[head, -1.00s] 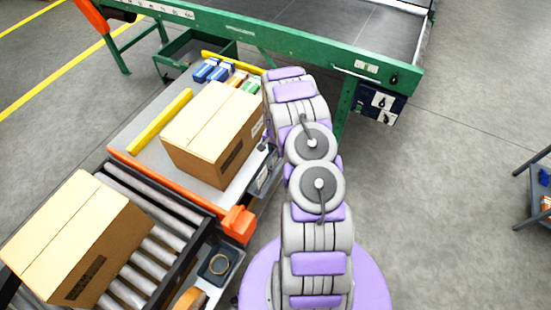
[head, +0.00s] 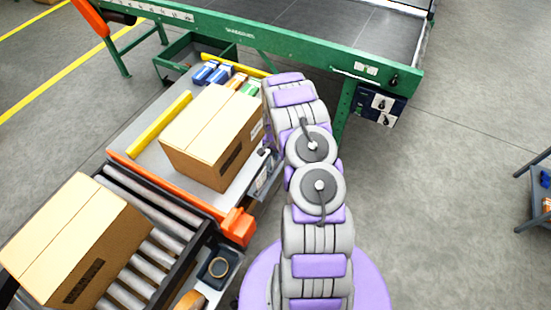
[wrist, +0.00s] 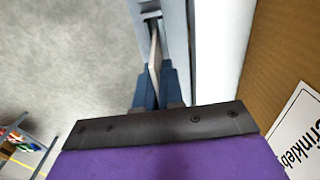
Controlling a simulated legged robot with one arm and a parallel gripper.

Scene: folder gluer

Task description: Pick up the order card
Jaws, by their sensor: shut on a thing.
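In the wrist view, my gripper (wrist: 156,75) has its two blue fingers closed on a thin pale card, seen almost edge-on, which I take to be the order card (wrist: 153,48). The card's far end is at a grey holder (wrist: 174,35) on the side of the packing table; I cannot tell whether it is still inside. In the head view, a pale holder (head: 263,178) shows at the table's right edge, beside the large carton. My arm hides the gripper there.
A large carton (head: 212,135) stands on the table (head: 128,138), close to my gripper's right in the wrist view. Another carton (head: 75,240) sits on the rollers. A green conveyor (head: 300,52) runs behind. Open floor (head: 450,180) lies right.

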